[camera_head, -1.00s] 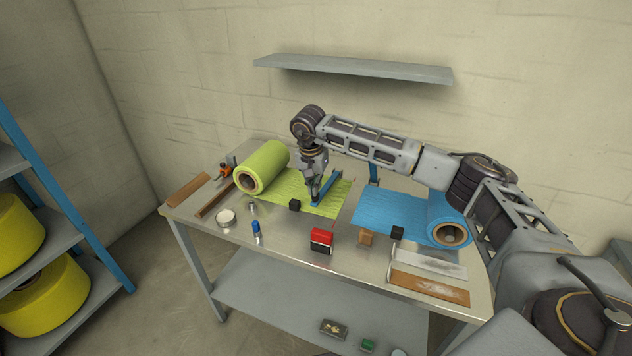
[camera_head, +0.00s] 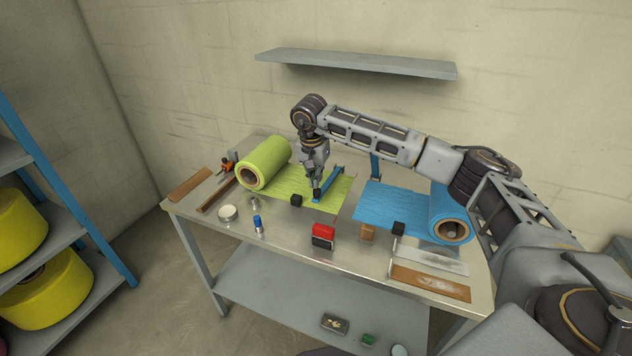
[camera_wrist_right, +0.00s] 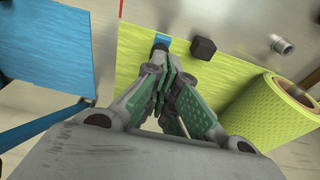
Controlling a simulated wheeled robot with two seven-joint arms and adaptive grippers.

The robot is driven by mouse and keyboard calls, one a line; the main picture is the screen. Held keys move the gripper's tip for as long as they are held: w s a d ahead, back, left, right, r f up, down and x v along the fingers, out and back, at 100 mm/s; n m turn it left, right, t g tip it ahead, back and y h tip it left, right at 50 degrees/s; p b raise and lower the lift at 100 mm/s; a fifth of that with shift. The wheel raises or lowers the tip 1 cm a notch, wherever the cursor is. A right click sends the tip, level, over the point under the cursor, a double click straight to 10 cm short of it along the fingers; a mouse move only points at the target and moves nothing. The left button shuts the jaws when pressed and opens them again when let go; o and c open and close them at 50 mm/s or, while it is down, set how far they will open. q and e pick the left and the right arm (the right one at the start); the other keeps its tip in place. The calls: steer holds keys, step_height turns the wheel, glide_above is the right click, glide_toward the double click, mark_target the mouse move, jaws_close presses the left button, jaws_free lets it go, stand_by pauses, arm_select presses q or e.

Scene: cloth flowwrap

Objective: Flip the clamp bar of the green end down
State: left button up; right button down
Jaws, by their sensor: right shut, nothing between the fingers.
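The green cloth end (camera_head: 290,189) runs right from its green roll (camera_head: 264,164) on the table. A blue clamp bar (camera_head: 331,180) lies low across the green cloth near its right edge. My right gripper (camera_head: 317,194) is shut and empty, fingertips pointing down at the near end of this bar. In the right wrist view the bar's blue tip (camera_wrist_right: 162,38) shows just beyond the fingertips (camera_wrist_right: 161,52); the gripper hides the rest. Whether the fingers touch the bar I cannot tell. My left gripper is not in view.
The blue cloth (camera_head: 385,207) lies to the right, with a second blue clamp bar (camera_head: 375,167) standing upright behind it. A black block (camera_head: 296,200) sits on the green cloth.

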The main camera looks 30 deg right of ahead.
step_height(320, 180, up, 10)
steer(key=s+a, duration=0.1)
steer(key=shift+a, duration=0.15)
steer(key=shift+f, duration=0.15)
stand_by(0.6)
